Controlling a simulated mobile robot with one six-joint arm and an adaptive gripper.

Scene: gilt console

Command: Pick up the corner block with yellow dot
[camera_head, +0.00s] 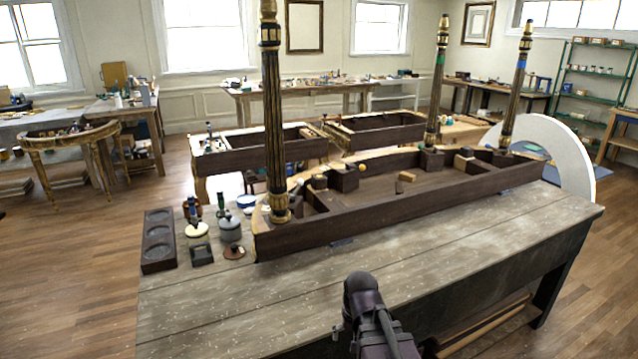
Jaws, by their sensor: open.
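A dark wooden corner block (343,178) sits inside the console frame (400,210), against its back wall. A small yellow spot (362,167) shows at its right upper side; I cannot tell if it is a dot on the block or a separate thing. A light tan block (405,176) lies on the frame's floor to the right. My dark arm rises at the bottom centre, in front of the bench and well apart from the blocks. Its fingers cannot be made out.
The frame lies on a worn grey workbench (400,265) whose front strip is clear. Tall gilt legs (275,120) stand up from the frame, one at its left end. Jars and a dark tray (158,240) stand at the left. A white arch (575,150) stands behind the right end.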

